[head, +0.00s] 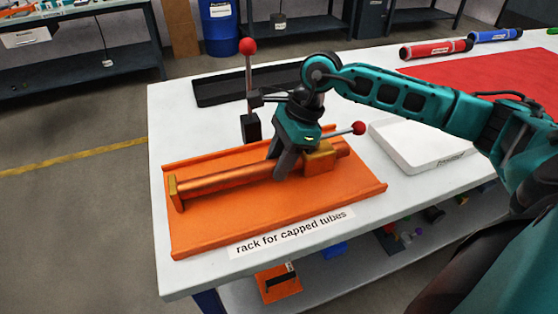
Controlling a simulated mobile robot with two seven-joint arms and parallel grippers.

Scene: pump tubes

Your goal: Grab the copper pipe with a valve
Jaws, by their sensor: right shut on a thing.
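The copper pipe with a valve (220,181) lies in the orange rack (230,226) on the white table. It has a squared brass-coloured end piece at its left, a brass valve body (320,158) towards its right, and a lever with a red ball (358,128). My right gripper (283,172) reaches down onto the pipe just left of the valve body and is shut on it. Its fingers hide a short part of the pipe. The pipe appears to be still resting in the rack. My left gripper is not in view.
An upright lever with a red ball (248,90) stands behind the rack, beside a black tray (220,88). A white tray (420,144) lies right of the rack.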

